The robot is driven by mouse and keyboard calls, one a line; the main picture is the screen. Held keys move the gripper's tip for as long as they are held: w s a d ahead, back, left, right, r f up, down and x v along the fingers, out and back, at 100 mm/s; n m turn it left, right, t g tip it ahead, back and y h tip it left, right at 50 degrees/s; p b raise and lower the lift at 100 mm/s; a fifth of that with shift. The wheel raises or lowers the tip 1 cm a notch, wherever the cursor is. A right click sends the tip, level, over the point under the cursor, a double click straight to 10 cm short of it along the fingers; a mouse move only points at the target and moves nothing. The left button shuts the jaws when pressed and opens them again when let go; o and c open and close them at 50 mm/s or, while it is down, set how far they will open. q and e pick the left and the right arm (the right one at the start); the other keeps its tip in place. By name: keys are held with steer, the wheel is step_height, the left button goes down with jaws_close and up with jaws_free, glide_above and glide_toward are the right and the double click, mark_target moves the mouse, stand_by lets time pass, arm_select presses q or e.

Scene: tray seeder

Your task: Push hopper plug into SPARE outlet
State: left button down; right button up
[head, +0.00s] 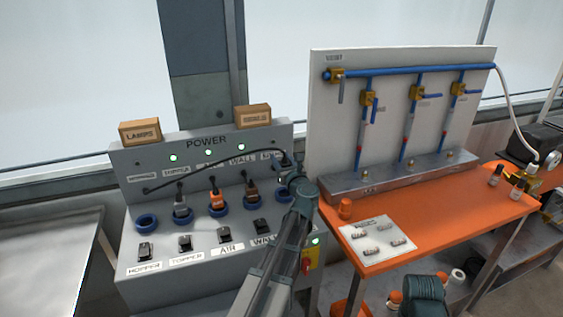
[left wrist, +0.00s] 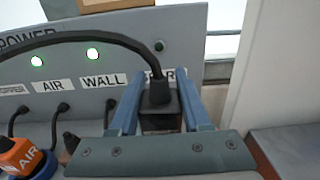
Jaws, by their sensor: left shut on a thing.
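The grey POWER panel (head: 125,165) carries a row of blue-ringed outlets. My left gripper (head: 289,177) is at the right end of the row, near the SPARE label (left wrist: 167,74). It is shut on the dark hopper plug (left wrist: 160,97), which sits between its two blue fingers in the left wrist view. The plug's black cable (head: 215,153) arcs left to the panel's HOPPER end. The SPARE outlet (head: 281,194) shows only in part beside the gripper. Whether the plug touches it is hidden. The leftmost outlet (head: 147,222) is empty.
Plugs, including an orange AIR plug (head: 217,200), fill the middle outlets. Switches (head: 184,242) line the front ledge. An orange bench (head: 440,232) with a pipe board (head: 330,120) stands close on the right.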

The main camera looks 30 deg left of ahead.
arm_select(q)
steer(key=shift+f, duration=0.1)
steer(key=shift+f+b, duration=2.7)
steer(key=shift+b, duration=0.1)
steer(key=shift+d, duration=0.15)
steer(key=shift+f+b, duration=0.6)
steer(key=shift+c, duration=1.4)
jaws_free()
steer(key=v, duration=1.3)
steer(key=shift+s+d, duration=0.25)
